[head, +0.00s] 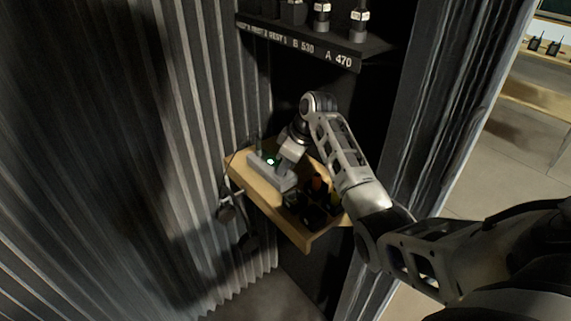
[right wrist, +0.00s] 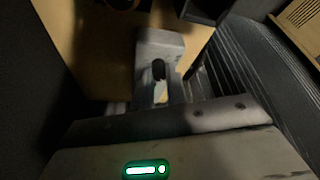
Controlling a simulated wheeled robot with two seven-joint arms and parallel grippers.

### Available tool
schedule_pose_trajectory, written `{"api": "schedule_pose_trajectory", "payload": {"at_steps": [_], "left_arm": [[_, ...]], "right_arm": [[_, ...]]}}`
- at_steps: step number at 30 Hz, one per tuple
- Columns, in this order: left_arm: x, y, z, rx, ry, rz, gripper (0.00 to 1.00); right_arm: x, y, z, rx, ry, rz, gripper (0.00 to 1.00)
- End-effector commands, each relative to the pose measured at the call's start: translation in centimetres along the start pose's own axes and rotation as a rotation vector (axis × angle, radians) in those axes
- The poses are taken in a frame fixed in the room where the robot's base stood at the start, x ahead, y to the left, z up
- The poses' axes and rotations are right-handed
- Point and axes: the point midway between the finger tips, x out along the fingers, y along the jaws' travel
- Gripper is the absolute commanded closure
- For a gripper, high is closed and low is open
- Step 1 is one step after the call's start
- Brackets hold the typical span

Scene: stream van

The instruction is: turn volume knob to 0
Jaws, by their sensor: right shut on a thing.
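A grey box-shaped device (head: 280,181) sits on a small wooden shelf (head: 240,178). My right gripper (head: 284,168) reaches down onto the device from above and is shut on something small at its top. I take this to be the volume knob, but the gripper hides it in the head view. In the right wrist view the grey device (right wrist: 160,43) shows ahead, with a dark spot between my fingers (right wrist: 159,84). The knob's setting cannot be read. My left gripper is not in view.
Dark items with orange and yellow parts (head: 318,194) stand on the shelf, right of the device. Headphones (head: 228,208) hang at the shelf's left side. A black upper shelf (head: 305,42) holds several radios. A corrugated curtain or wall (head: 130,130) fills the left.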

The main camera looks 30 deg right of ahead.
Motion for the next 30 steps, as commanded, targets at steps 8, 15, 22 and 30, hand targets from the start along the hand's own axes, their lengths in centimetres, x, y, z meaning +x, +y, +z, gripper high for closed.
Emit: {"api": "schedule_pose_trajectory", "payload": {"at_steps": [8,15,22,30], "left_arm": [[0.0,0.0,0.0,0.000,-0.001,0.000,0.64],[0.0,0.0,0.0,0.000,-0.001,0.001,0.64],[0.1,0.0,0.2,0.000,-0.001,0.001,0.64],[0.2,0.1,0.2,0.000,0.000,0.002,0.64]], "right_arm": [[0.0,0.0,0.0,0.000,0.000,0.000,0.74],[0.0,0.0,0.0,0.001,0.000,0.000,0.63],[-1.3,0.1,0.0,0.002,0.001,0.005,0.63],[-5.8,0.1,0.0,0.000,0.002,0.003,0.63]]}}
